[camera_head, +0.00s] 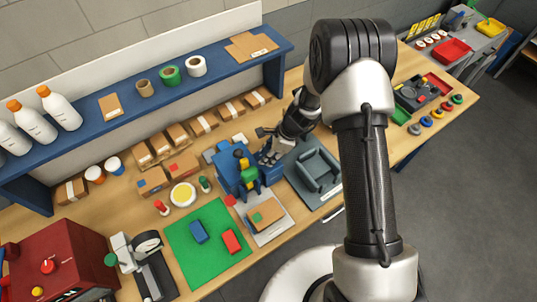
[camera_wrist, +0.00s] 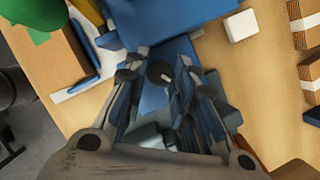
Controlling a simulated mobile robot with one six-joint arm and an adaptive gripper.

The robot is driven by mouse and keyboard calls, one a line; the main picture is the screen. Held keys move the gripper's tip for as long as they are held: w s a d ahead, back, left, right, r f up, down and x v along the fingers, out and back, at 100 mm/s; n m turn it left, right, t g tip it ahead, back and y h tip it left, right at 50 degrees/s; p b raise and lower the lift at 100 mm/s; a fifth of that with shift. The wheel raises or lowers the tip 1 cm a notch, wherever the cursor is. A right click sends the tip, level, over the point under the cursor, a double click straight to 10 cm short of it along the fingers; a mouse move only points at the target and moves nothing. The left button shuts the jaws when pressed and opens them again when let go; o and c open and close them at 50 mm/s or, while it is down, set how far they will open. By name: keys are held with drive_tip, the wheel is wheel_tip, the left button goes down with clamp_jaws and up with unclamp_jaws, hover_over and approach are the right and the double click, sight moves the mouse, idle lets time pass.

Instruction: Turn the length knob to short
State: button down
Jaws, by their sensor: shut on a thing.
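The blue machine (camera_head: 228,170) stands on the wooden workbench, with a yellow and green part on its front. In the wrist view its blue face (camera_wrist: 152,98) lies below and between my fingers. A small dark round knob (camera_wrist: 157,70) with a pale mark sits on that face, between my fingertips. The pale mark points toward the lower right of the wrist view. My gripper (camera_wrist: 160,73) is shut on the knob, one finger on either side; the exact contact is hard to see. In the head view my gripper (camera_head: 271,148) is at the machine's right side. No length lettering is readable.
A grey tray (camera_head: 314,170) lies close right of the machine. A green mat (camera_head: 205,262) with blue and red blocks lies in front. Cardboard boxes (camera_head: 204,123) line the back under a blue shelf (camera_head: 225,65). A white block (camera_wrist: 240,26) is near the machine.

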drive_tip(key=n+g, duration=0.1)
drive_tip(key=n, duration=0.2)
drive_tip(key=shift+w+f, duration=0.1)
drive_tip(key=shift+w, duration=0.1)
drive_tip(key=shift+n+g+b, duration=0.3)
drive_tip(key=shift+n+g, duration=0.1)
drive_tip(key=shift+n, duration=0.4)
drive_tip(key=c, duration=1.6)
unclamp_jaws()
drive_tip(key=shift+c, duration=0.2)
wheel_tip(320, 180, up, 10)
drive_tip(key=shift+o, duration=0.2)
